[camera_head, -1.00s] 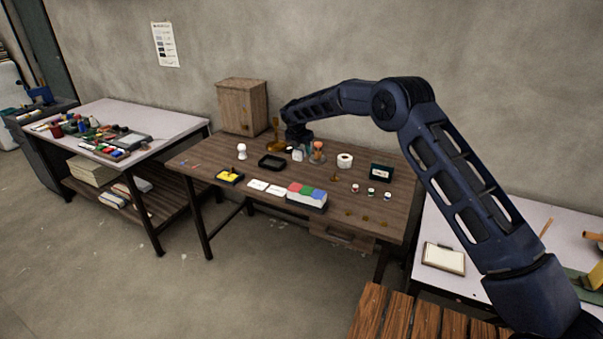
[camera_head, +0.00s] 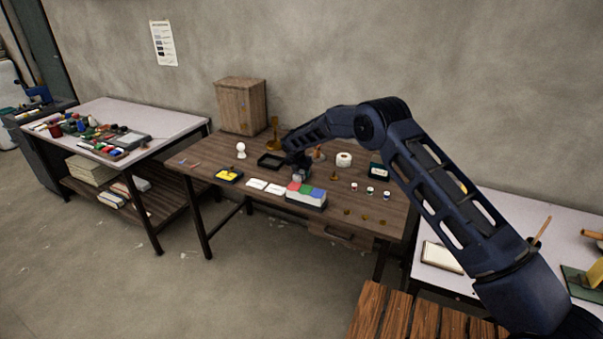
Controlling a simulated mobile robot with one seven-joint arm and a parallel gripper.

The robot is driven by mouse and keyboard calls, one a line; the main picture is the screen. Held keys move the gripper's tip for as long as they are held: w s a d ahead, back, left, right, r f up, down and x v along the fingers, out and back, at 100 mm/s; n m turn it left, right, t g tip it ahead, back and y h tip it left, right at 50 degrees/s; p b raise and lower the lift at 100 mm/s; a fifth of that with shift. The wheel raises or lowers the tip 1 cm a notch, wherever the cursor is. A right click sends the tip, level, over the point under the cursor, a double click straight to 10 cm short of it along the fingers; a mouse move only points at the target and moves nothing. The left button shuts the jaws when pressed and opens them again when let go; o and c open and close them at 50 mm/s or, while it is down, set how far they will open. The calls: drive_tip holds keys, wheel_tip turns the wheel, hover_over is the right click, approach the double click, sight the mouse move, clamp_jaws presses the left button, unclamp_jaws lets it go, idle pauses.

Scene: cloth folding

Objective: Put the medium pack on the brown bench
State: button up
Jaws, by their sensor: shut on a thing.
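My gripper (camera_head: 299,173) is over the brown wooden table, just behind a block with red, green and blue tops (camera_head: 307,195). It is shut on a small pale thing (camera_head: 297,178), mostly hidden by the gripper and too small to identify as the medium pack. Two flat white packs (camera_head: 265,186) lie on the table left of the coloured block. A brown slatted bench (camera_head: 420,322) is at the bottom right, partly cut off by the frame and bare where it shows.
The wooden table (camera_head: 225,200) also bears a black tray (camera_head: 270,161), a white roll (camera_head: 344,159), a dark box (camera_head: 378,170), a yellow pad (camera_head: 229,174) and several small pots. A wooden cabinet (camera_head: 241,105) stands at its back. A cluttered white table (camera_head: 165,120) is at left.

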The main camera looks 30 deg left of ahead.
drive_tip(key=shift+f, duration=0.1)
drive_tip(key=o, duration=1)
drive_tip(key=v, duration=1.2)
drive_tip(key=shift+s, duration=0.1)
